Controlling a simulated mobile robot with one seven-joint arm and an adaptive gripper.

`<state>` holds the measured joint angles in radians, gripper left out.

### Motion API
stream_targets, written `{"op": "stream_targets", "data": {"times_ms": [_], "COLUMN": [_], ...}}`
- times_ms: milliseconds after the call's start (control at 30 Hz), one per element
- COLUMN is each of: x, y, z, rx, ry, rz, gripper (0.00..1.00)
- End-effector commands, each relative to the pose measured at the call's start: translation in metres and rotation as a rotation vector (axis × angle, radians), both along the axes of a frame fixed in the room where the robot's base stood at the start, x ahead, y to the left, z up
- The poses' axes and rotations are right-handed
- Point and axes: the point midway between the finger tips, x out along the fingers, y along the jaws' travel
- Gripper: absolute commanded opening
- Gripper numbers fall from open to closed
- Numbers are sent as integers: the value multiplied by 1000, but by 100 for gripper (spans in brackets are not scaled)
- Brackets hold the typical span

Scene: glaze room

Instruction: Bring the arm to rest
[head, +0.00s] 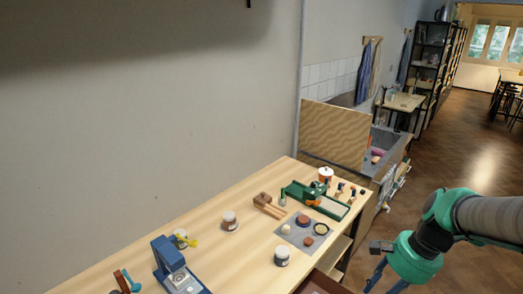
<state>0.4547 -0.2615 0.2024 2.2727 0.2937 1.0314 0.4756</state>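My arm, grey with green joints, comes in from the right edge in the head view. My gripper (380,285) hangs at its end, with two blue fingers pointing down and to the left. The fingers stand apart with a gap between them, and nothing shows in the gap. Their tips reach the bottom edge of the picture and are partly cut off. The gripper is to the right of the wooden worktable (215,240), over the floor side, and appears clear of the table.
The table holds a blue press-like device (170,262), jars (230,220), a grey mat (304,236) with small pieces, a green tool (305,192) and a wooden block (265,203). A wooden panel (335,135) stands behind. Open floor (455,165) lies to the right.

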Motion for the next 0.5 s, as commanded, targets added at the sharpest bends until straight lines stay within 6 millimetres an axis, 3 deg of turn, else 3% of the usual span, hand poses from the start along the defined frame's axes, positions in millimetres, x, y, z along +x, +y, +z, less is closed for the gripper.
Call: {"op": "stream_targets", "data": {"times_ms": [500], "x": [-31], "y": [66], "z": [80], "rx": [-298], "ry": [-321], "rz": [608], "gripper": [34]}}
